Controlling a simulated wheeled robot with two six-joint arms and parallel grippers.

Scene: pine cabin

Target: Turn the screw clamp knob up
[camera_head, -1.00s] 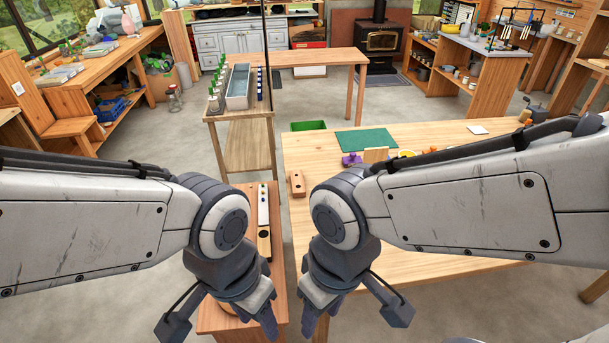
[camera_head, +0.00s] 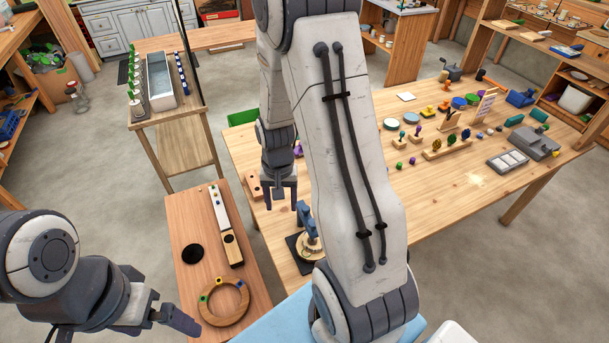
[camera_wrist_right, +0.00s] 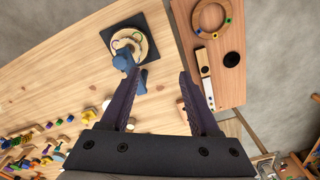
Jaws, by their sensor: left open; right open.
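A blue clamp-like device (camera_head: 309,231) stands with a round wooden piece on a black square base at the table's near left edge, partly hidden by my right arm. In the right wrist view the blue device (camera_wrist_right: 125,60) and the black base (camera_wrist_right: 148,52) lie ahead and left of the fingers. I cannot make out which part is its knob. My right gripper (camera_head: 281,200) is open and empty above the table, just behind and left of the device. Its spread fingers (camera_wrist_right: 157,88) show in the right wrist view. My left gripper (camera_head: 160,315) is open at the lower left, apart from the device.
A small side table (camera_head: 190,275) holds a wooden ring (camera_head: 246,305) with coloured pegs, a black disc (camera_head: 193,254) and a white-and-black strip (camera_head: 222,215). The large table (camera_head: 440,195) carries several knobs and small parts towards its right and back. Floor shows between the tables.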

